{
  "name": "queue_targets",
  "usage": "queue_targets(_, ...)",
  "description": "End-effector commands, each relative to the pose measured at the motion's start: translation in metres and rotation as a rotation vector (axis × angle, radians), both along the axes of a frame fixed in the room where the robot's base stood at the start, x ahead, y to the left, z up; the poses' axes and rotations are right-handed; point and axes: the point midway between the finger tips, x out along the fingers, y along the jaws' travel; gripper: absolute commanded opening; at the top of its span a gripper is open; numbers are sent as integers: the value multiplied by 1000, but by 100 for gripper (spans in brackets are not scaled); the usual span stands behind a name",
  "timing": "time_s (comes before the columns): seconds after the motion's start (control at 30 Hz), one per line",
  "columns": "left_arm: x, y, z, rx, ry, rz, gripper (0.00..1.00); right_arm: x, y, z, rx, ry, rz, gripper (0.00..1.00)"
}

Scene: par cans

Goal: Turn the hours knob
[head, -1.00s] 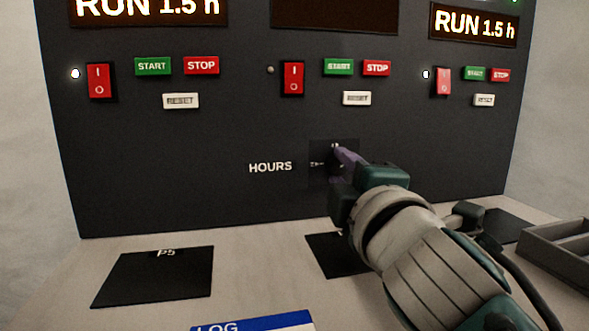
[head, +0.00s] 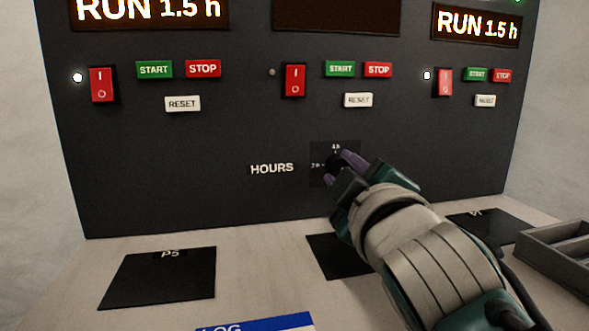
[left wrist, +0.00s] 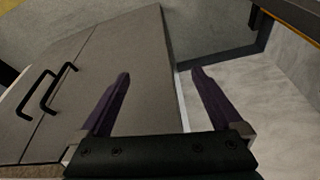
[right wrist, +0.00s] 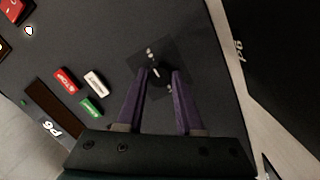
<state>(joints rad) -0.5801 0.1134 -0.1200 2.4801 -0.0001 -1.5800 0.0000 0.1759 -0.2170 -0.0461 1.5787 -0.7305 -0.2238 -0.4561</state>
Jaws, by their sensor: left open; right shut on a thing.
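The hours knob is a small dark round knob (right wrist: 158,73) on a square dial plate with pale marks, right of the HOURS label (head: 272,168) on the dark panel. My right gripper (head: 343,168) is at the dial, its purple fingers on either side of the knob and shut on it. Fingers and wrist cover part of the knob and dial in the head view. The pointer setting is too small to read surely. My left gripper (left wrist: 160,76) is open and empty, away from the panel, over a grey cabinet with black handles.
Above the dial are a red rocker switch (head: 294,80), a green START button (head: 340,69), a red STOP button (head: 378,70) and a white RESET button (head: 358,100). Black mats (head: 160,280) lie on the counter. A grey tray (head: 548,236) stands at right.

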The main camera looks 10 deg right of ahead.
Motion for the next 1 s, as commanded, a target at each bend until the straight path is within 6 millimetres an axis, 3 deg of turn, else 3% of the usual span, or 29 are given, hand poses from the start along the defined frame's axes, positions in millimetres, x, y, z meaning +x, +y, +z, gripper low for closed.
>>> queue_targets(0.3, 0, 2, 0, 7, 0, -5, 100, 0, 0, -1, 5, 2, -1, 0)
queue_targets(0.33, 0, 2, 0, 8, 0, -5, 100, 0, 0, -1, 5, 2, -1, 39)
queue_targets(0.57, 0, 3, 0, 11, -1, -7, 100, 0, 0, -1, 3, 1, 0, 65)
queue_targets(1.0, 0, 2, 3, 8, -1, -6, 100, 0, -3, 1, 1, 0, 1, 66)
